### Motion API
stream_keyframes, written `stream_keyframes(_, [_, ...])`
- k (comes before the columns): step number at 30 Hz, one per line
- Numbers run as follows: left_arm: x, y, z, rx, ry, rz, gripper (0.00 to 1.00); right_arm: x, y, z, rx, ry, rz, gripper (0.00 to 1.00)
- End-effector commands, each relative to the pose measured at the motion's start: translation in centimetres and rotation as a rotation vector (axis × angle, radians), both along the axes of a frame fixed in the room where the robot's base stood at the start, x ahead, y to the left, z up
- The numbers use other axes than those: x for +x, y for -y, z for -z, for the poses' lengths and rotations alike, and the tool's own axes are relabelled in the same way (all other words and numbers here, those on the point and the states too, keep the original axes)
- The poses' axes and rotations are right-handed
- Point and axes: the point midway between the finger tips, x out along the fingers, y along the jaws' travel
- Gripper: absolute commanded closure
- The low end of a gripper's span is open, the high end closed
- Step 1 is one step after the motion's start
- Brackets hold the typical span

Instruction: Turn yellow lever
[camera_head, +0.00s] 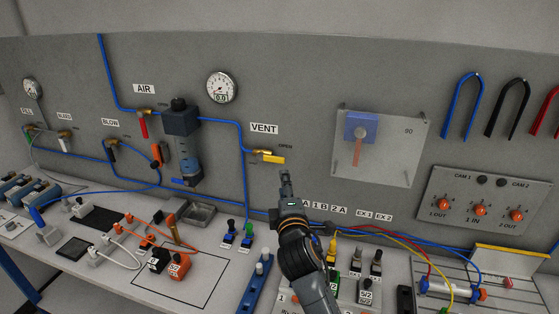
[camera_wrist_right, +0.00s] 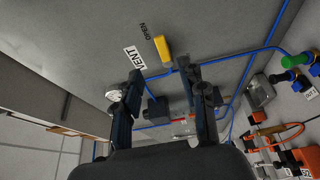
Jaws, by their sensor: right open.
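The yellow lever (camera_head: 271,159) is on a brass valve on the grey back panel, under the VENT label (camera_head: 264,129). Its handle lies roughly horizontal, pointing right, just below the word OPEN. My right gripper (camera_head: 286,178) is just below and right of the lever in the head view. In the right wrist view, the yellow lever (camera_wrist_right: 163,48) appears beyond the tips of my open, empty right gripper (camera_wrist_right: 162,78), apart from both fingers. My left gripper is in neither view.
A blue hose (camera_head: 244,170) runs down the panel left of the lever. The blue air filter (camera_head: 181,120), gauge (camera_head: 221,87) and red lever (camera_head: 143,126) are farther left. A clear plate (camera_head: 378,148) is on the right. Plugs and cables crowd the bench below.

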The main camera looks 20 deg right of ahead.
Motion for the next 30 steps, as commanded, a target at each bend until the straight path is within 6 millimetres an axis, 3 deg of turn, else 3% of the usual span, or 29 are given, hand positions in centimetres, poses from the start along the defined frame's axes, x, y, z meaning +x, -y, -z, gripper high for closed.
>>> stream_keyframes(18, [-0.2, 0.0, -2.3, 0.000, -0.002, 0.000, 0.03, 10.3, 2.1, 0.0, 0.008, -0.004, 0.001, 0.58])
stream_keyframes(24, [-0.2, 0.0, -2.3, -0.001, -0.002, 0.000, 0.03, 12.3, 2.6, 0.1, 0.007, -0.003, 0.002, 0.58])
stream_keyframes(30, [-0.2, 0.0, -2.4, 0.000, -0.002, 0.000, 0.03, 12.9, 2.7, 0.1, 0.008, -0.003, 0.001, 0.58])
